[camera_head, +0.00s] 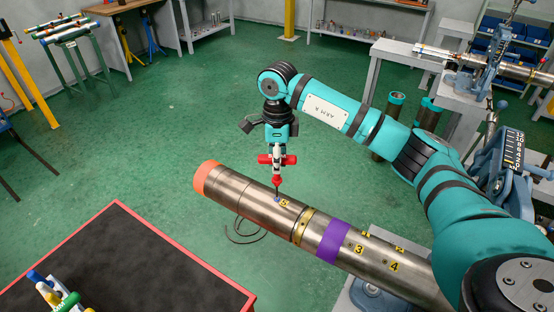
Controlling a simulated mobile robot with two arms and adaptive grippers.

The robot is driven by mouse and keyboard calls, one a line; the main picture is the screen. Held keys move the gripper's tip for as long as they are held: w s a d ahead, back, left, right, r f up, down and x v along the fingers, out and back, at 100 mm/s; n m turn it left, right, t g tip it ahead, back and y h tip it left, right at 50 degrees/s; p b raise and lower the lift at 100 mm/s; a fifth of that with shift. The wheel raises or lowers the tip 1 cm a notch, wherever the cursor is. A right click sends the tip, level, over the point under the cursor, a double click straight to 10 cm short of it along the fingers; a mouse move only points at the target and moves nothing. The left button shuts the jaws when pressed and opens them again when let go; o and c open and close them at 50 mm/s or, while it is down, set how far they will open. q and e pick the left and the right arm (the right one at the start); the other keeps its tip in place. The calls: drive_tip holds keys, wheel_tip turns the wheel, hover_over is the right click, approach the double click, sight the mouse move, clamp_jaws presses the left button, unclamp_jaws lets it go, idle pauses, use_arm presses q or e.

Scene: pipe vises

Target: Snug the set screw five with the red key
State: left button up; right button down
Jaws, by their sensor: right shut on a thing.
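My right gripper (278,146) is shut on the red key (277,180), with its red T-handle between the fingers. The key points straight down, and its tip is at or just above set screw five (277,199) on top of the steel pipe (236,192). Whether the tip is seated in the screw is too small to tell. My left gripper is not in view.
The pipe has an orange end cap (207,178), a brass ring (303,227), a purple band (333,241) and labels 3 and 4. A black table with a red edge (180,235) holds blue, yellow and green handled keys (52,292) at lower left.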

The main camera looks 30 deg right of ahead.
idle(0.4)
drive_tip(key=shift+f+b, duration=0.3)
drive_tip(key=shift+b, duration=0.05)
drive_tip(key=shift+f, duration=0.25)
idle(0.6)
drive_tip(key=shift+s+f+b, duration=0.2)
drive_tip(key=shift+b, duration=0.3)
idle(1.0)
drive_tip(key=m, duration=0.2)
drive_tip(key=shift+m, duration=0.4)
drive_tip(key=m, duration=0.3)
drive_tip(key=shift+p, duration=0.35)
drive_tip(key=shift+m, duration=0.3)
